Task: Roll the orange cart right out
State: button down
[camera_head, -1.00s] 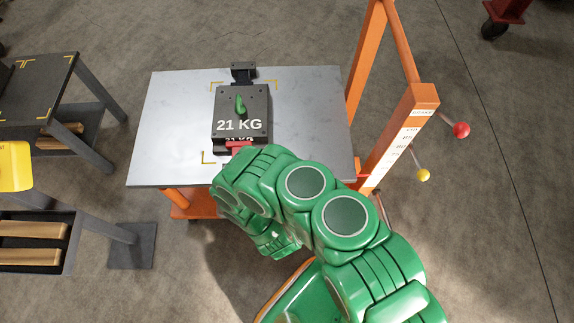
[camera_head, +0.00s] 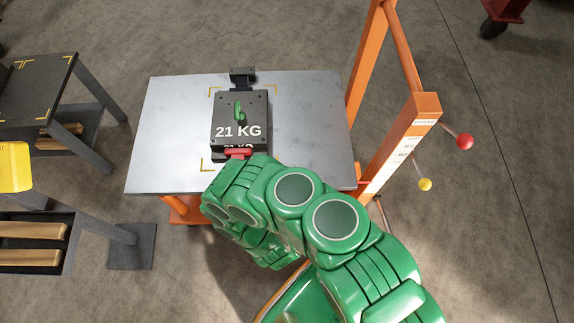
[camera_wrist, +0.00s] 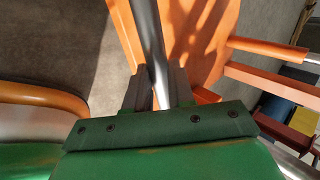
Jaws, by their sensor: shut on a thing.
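The orange cart has a flat grey steel top (camera_head: 170,130) and an orange upright frame (camera_head: 405,140) on its right in the head view. A dark block marked "21 KG" (camera_head: 239,115) rests on the top, with a green hook on it. In the wrist view my gripper (camera_wrist: 157,88) is shut on a round steel bar (camera_wrist: 148,35), which runs up between its fingers beside orange cart parts (camera_wrist: 195,45). In the head view my green arm reaches over the cart's near edge and hides the gripper and the bar.
A dark table (camera_head: 38,85) with yellow corner marks stands at the left. Nearer is a dark frame (camera_head: 70,262) with wooden bars, and a yellow object (camera_head: 15,167). Red (camera_head: 464,141) and yellow (camera_head: 424,184) knobs stick out from the upright.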

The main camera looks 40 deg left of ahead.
jog(key=s+d, duration=0.6)
jog(key=shift+d, duration=0.15)
dwell(0.9)
jog(key=shift+s+f, duration=0.1)
jog(key=c, duration=0.9)
grip_release()
